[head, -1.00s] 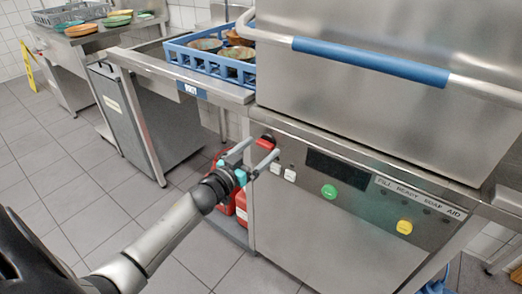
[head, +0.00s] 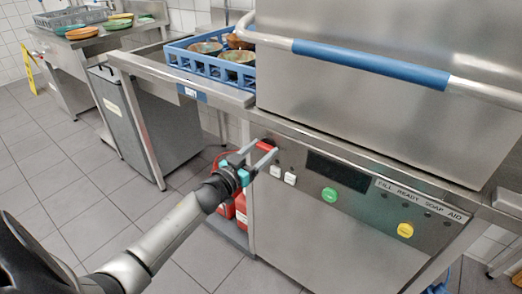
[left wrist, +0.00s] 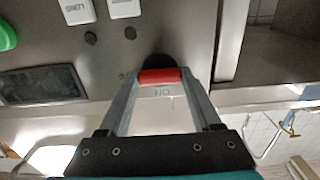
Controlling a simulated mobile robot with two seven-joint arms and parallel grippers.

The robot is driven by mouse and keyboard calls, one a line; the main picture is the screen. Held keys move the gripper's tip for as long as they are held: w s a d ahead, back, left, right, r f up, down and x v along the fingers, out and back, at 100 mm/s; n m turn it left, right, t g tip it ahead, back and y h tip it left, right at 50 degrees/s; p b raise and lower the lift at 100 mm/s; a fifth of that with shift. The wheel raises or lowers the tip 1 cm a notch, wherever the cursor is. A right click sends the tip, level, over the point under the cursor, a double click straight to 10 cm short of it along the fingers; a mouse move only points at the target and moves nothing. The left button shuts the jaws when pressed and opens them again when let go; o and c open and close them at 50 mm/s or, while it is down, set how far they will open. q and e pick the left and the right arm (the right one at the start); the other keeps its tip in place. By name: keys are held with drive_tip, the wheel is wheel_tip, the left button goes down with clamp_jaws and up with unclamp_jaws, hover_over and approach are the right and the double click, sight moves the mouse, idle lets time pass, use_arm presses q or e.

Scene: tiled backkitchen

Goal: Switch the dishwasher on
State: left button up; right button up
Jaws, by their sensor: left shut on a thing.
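The dishwasher is the big steel machine (head: 330,235) with a control panel along its front. At the panel's left end is a red switch handle (head: 265,146), which also shows in the left wrist view (left wrist: 160,76) in front of a round black base (left wrist: 157,61). My left gripper (head: 261,152) is at this handle. In the left wrist view its two fingers (left wrist: 160,80) are shut on the ends of the red handle. My right gripper is not in view.
Two white buttons (head: 283,175), a dark display (head: 338,171), a green button (head: 329,194) and a yellow button (head: 405,230) are on the panel. The hood's blue handle (head: 370,63) is above. A blue rack (head: 215,68) with bowls stands left. Red canisters (head: 241,211) are below.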

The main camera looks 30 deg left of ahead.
use_arm(q)
drive_tip(key=c, duration=0.5)
drive_tip(key=shift+o, duration=0.2)
